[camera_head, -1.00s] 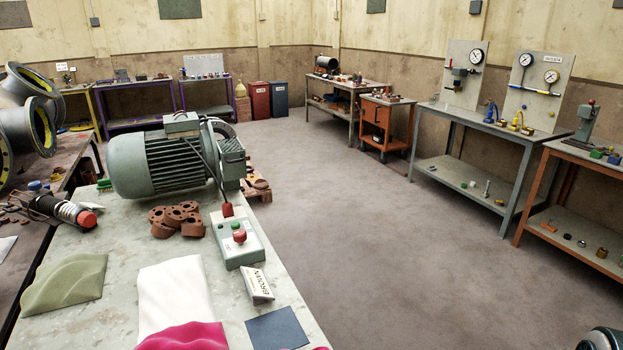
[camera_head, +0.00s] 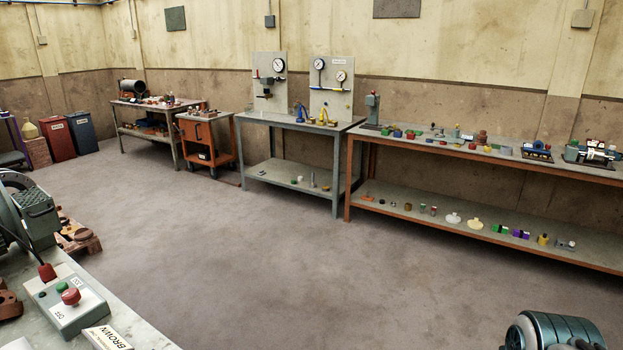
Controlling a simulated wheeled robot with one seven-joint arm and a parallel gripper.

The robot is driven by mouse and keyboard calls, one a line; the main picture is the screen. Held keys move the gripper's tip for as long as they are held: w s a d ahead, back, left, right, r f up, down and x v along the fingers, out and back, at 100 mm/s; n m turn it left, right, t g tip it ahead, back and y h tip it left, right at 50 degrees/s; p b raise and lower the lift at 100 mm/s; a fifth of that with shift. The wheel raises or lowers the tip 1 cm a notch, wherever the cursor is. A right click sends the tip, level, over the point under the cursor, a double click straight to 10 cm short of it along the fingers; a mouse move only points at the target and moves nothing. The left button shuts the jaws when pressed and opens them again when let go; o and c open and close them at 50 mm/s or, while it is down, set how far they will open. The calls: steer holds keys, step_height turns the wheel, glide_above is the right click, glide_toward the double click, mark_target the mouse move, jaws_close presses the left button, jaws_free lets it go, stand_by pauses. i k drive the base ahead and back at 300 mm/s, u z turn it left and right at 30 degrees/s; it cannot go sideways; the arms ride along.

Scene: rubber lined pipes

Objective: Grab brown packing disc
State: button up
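No thing in view can be told for certain as the brown packing disc. Brown rounded pieces (camera_head: 9,303) lie on the near table at the left edge, mostly cut off by the frame. A white tent card (camera_head: 108,338) reading "BROWN" stands at the front of that table. A small brown round item (camera_head: 408,206) sits on the lower shelf of the long orange-legged bench, too small to identify. My gripper is not in view.
A grey switch box (camera_head: 68,298) with a red button stands on the near table. The long bench (camera_head: 440,226) runs along the right wall, next to a grey gauge bench (camera_head: 262,170). An orange cart (camera_head: 200,143) stands farther left. The middle floor is clear.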

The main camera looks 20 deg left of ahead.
mark_target(69, 230)
steer(key=u, duration=0.3)
steer(key=i, duration=1.55)
steer(key=u, duration=0.5)
steer(key=i, duration=2)
steer(key=u, duration=0.5)
steer(key=i, duration=1.9)
steer(key=u, duration=0.35)
steer(key=i, duration=1.65)
steer(key=u, duration=0.45)
steer(key=i, duration=1.6)
steer(key=u, duration=0.7)
steer(key=i, duration=1.55)
steer(key=u, duration=1.3)
steer(key=i, duration=1.75)
steer(key=u, duration=0.65)
